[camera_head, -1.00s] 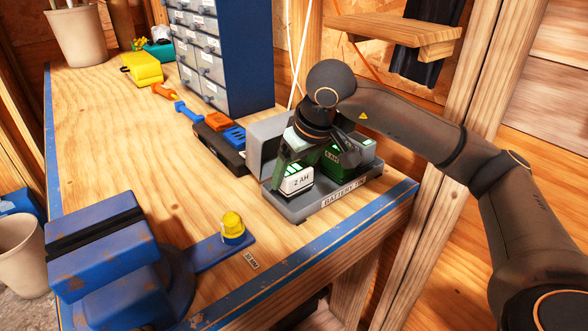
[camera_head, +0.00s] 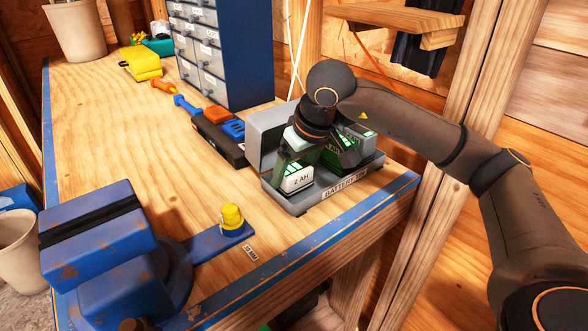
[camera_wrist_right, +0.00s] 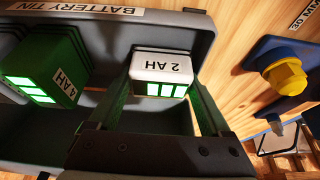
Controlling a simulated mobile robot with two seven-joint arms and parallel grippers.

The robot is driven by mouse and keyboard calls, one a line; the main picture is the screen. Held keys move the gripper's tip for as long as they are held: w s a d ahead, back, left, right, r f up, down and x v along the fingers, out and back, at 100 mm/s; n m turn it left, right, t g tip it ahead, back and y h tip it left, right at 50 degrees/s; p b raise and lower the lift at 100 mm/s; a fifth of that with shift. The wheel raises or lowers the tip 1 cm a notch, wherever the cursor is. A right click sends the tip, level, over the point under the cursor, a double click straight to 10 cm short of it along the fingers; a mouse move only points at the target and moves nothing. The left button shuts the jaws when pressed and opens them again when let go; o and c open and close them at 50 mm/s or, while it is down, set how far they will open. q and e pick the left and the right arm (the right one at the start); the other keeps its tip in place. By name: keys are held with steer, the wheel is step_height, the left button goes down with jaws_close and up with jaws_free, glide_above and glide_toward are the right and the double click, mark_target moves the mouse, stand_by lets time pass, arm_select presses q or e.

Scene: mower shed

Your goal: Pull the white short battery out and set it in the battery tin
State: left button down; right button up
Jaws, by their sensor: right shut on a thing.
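The white short battery (camera_head: 297,180) reads "2 AH" and has green lit bars. It is at the left end of the grey battery tin (camera_head: 318,203), within its walls. My right gripper (camera_head: 296,163) reaches down into the tin and is shut on this battery. In the right wrist view the white battery (camera_wrist_right: 165,72) sits between the two fingers of the right gripper (camera_wrist_right: 163,90), inside the tin (camera_wrist_right: 190,25). Whether its underside touches the tin floor is hidden. My left gripper is not in view.
A green "4 AH" battery (camera_wrist_right: 48,70) stands beside the gripper in the tin, with another green one at its right end (camera_head: 364,140). A black holder (camera_head: 222,143) with orange and blue pieces lies behind. A blue vise (camera_head: 105,245) and yellow-capped piece (camera_head: 231,217) stand front left. The bench middle is clear.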

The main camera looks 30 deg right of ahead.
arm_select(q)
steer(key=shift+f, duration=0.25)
arm_select(e)
steer(key=shift+f, duration=0.35)
steer(key=o, duration=1.4)
steer(key=shift+c, duration=0.2)
steer(key=shift+s+a+r, duration=0.1)
steer(key=shift+r, duration=0.15)
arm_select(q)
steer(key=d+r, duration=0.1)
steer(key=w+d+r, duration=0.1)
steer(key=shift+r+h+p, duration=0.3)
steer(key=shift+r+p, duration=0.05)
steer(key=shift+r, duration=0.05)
arm_select(e)
steer(key=v, duration=1.2)
